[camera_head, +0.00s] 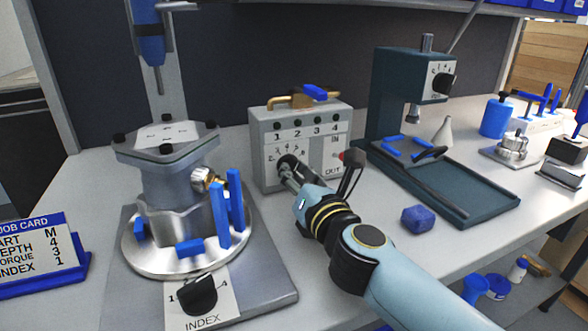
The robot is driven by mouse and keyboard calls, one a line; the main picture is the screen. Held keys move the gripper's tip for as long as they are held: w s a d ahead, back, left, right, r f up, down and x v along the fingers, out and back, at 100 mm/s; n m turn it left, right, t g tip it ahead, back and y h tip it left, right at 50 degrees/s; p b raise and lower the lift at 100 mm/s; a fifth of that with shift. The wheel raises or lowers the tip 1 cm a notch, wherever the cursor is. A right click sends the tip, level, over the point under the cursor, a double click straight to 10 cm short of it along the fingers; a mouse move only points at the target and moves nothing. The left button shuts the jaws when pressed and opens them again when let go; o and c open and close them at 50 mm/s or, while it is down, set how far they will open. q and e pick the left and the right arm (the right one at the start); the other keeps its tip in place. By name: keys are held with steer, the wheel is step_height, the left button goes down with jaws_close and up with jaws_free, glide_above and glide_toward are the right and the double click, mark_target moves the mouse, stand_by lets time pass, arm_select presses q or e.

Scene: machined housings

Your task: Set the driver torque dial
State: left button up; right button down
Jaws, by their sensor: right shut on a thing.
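A grey box (259,140) stands at the back middle of the bench, with a row marked 1 to 4 on top and IN and OUT marks at its right. A dark round dial (287,161) with a small number scale sits at the left of its face. My right gripper (289,169) is shut on this dial, its arm reaching in from the lower right. The gripper covers part of the dial, so its pointer setting cannot be read. A job card (38,250) at the left lists torque 3, depth 4 and index 1. My left gripper is not in view.
A metal housing (168,185) on a round plate stands left, with blue pegs and an INDEX knob (198,294) in front. A blue driver (150,40) hangs above. A dark green press (395,95) with a tray stands right. A blue block (417,219) lies near my right arm.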

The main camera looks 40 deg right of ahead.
steer(key=n+p, duration=0.1)
steer(key=n, duration=0.4)
steer(key=shift+n+p, duration=0.3)
steer(key=shift+p, duration=0.1)
steer(key=n+p, duration=0.1)
steer(key=n, duration=0.4)
steer(key=shift+d+p, duration=0.1)
steer(key=shift+p, duration=0.3)
steer(key=shift+n, duration=0.4)
steer(key=c, duration=1.3)
jaws_free()
steer(key=shift+c, duration=0.2)
steer(key=v, duration=1.2)
steer(key=shift+s, duration=0.1)
